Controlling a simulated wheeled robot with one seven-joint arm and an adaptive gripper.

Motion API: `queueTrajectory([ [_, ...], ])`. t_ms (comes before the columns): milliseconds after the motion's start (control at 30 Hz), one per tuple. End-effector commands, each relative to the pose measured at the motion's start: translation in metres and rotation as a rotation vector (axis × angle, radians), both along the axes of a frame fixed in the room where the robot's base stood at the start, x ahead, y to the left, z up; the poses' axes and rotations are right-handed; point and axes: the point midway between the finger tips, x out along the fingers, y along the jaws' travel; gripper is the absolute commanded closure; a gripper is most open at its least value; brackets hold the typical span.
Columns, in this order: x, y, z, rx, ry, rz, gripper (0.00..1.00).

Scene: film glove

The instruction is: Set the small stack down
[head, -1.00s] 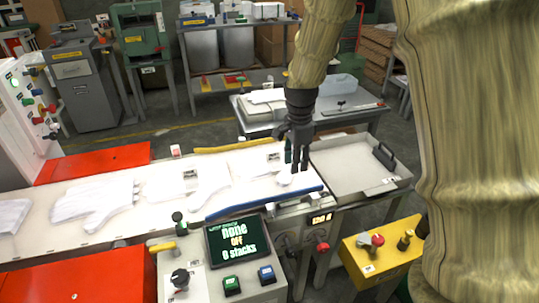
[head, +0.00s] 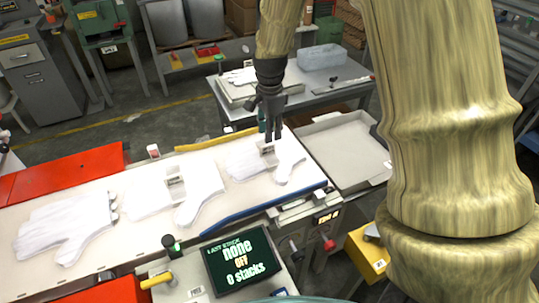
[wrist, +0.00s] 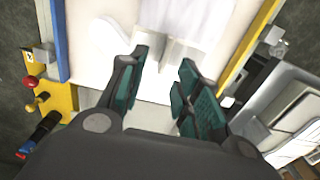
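Flat white glove stacks lie in a row on the pale belt (head: 110,205). The rightmost glove stack (head: 288,158) lies near the belt's right end, with a small light band or block on it; I cannot tell which stack is the small one. My gripper (head: 273,135) points down over that rightmost stack, close to its band. In the wrist view my gripper (wrist: 160,95) has its teal-padded fingers apart with nothing between them. White glove material (wrist: 190,18) shows ahead of the fingers, above bare belt. The exact height above the stack is unclear.
A shallow grey tray (head: 345,150) adjoins the belt's right end. A blue rail (head: 265,205) and a yellow rail (head: 215,140) edge the belt. A screen (head: 238,260) in front reads "none OFF 0 stacks". A back table (head: 325,88) holds a clear bin (head: 321,57).

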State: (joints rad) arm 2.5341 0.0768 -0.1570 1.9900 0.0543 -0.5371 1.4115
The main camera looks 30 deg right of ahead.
Motion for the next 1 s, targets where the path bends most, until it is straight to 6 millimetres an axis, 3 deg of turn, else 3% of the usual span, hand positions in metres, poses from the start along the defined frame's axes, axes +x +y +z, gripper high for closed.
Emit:
queueTrajectory([
  [100,0.003,0.001,-0.016,0.000,0.005,0.000,0.67],
  [333,0.003,-0.001,-0.028,0.000,0.005,0.001,0.67],
  [700,0.003,-0.002,-0.069,0.000,0.005,0.002,0.67],
  [933,0.003,-0.002,-0.071,0.000,0.004,0.002,0.67],
  [1000,0.003,-0.002,-0.071,0.000,0.004,0.002,0.76],
])
